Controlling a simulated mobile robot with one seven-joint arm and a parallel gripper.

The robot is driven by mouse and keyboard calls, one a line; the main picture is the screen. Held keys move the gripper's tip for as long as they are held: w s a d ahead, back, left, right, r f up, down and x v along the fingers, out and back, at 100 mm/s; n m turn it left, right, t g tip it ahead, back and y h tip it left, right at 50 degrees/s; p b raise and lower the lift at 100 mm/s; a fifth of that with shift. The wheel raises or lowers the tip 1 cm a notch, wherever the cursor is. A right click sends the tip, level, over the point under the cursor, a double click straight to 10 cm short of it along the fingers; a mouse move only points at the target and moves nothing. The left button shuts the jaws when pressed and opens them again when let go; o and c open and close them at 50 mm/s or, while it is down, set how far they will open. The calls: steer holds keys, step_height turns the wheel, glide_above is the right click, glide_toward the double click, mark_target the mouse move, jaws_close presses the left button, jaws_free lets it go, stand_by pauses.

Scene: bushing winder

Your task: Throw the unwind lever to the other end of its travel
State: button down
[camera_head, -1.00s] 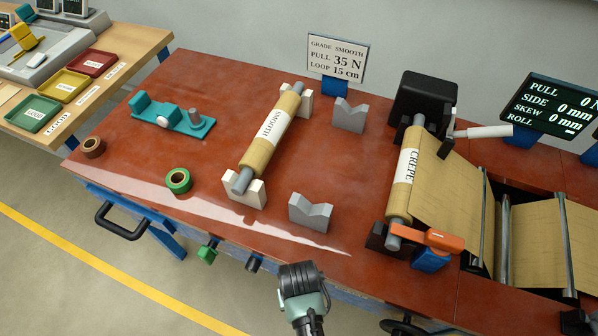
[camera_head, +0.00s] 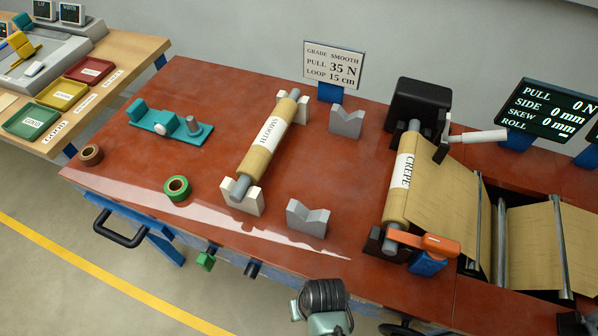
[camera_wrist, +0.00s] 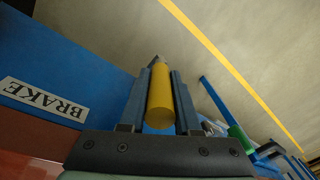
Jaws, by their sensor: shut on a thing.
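In the wrist view my gripper (camera_wrist: 160,92) is shut on a yellow round grip (camera_wrist: 160,98), with one dark finger on each side of it. The grip sits in front of a blue panel (camera_wrist: 75,60) that bears a white BRAKE label (camera_wrist: 43,97). This looks like the lever's handle; its pivot and the rest of it are hidden. In the head view my arm shows at the bottom edge by the table front, and neither the gripper nor the yellow grip can be seen there.
The red-brown table (camera_head: 270,235) carries the SMOOTH roll (camera_head: 267,146), grey V-blocks, and the CREPE roll (camera_head: 402,180) with an orange lever (camera_head: 435,245). A black handle (camera_head: 120,230) sticks out from the table front. The floor (camera_wrist: 235,30) beside the panel looks clear.

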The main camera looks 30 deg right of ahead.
steer(key=shift+s+d+f+t+y, duration=0.2)
steer(key=shift+s+d+t+y, duration=0.25)
steer(key=shift+t, duration=0.25)
steer(key=s+t+y+b, duration=0.1)
steer(key=b, duration=0.1)
steer(key=s+d+f+t+y+b, duration=0.1)
steer(key=t+b, duration=0.1)
steer(key=b, duration=0.1)
steer(key=s+d+f+t+y+b, duration=0.1)
steer(key=t+y+b, duration=0.1)
steer(key=shift+d+f+b, duration=0.15)
steer(key=shift+f+b, duration=0.1)
steer(key=shift+b, duration=0.1)
steer(key=c, duration=0.6)
jaws_free()
